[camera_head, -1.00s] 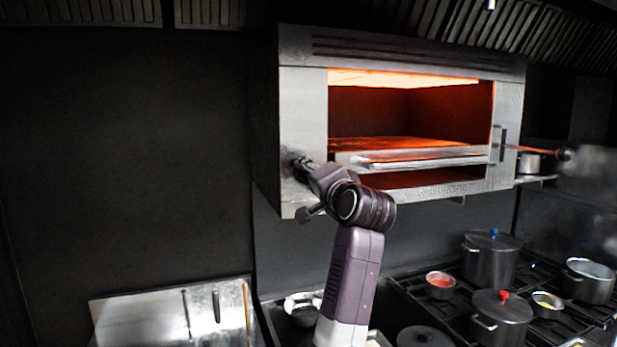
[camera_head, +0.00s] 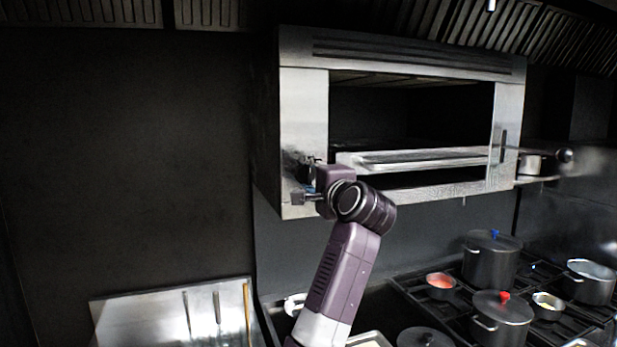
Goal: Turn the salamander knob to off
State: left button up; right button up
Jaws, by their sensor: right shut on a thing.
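The salamander (camera_head: 304,105) is the steel wall-mounted grill in the upper middle of the head view. Its open cavity is dark, with no orange glow, and a rack with a front handle sits in it. My right gripper (camera_head: 303,173) is at the lower part of the salamander's left front panel, shut on the knob. The gripper covers the knob, so its pointer cannot be read. My right arm rises from below to it. My left gripper is not in view.
A stove at the lower right holds a tall pot with a blue knob (camera_head: 490,262), a pot with a red-knobbed lid (camera_head: 501,322) and small pans. A steel board (camera_head: 150,318) with utensils is at the lower left. The dark wall (camera_head: 120,160) at left is bare.

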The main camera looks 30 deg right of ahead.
jog(key=o, duration=1.2)
jog(key=shift+d, duration=0.1)
jog(key=shift+c, duration=0.2)
jog(key=v, duration=1.2)
jog(key=shift+f, duration=0.1)
